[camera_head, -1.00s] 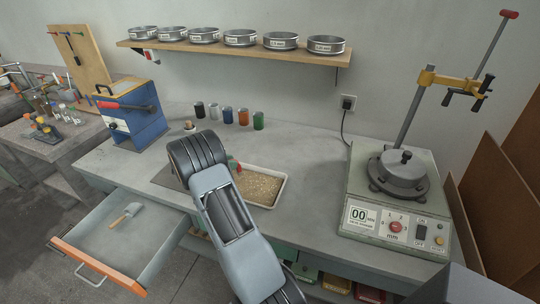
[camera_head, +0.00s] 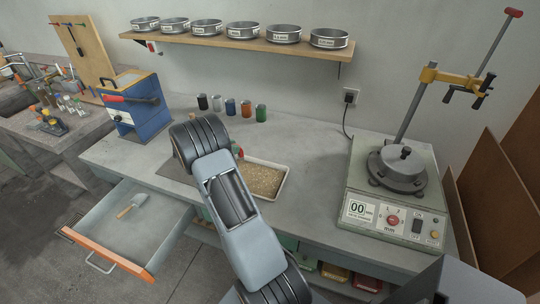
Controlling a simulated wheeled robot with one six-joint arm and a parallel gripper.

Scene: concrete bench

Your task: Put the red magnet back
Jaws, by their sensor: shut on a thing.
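A small red and green piece (camera_head: 238,151) shows at the right edge of my arm, above the back left corner of the sand tray (camera_head: 283,188). It may be the red magnet, but it is too small and too covered to be sure. My arm's dark joint and grey links stand in front of the bench middle and hide my gripper, so I see neither its fingers nor what is between them. A small red and white item (camera_head: 151,47) hangs under the left end of the shelf (camera_head: 230,41).
Several coloured jars (camera_head: 230,107) stand behind the tray. A blue machine (camera_head: 137,110) is at left, a sieve shaker (camera_head: 392,200) at right. An open drawer (camera_head: 103,258) with a scoop (camera_head: 131,206) juts out at front left. Bench between tray and shaker is clear.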

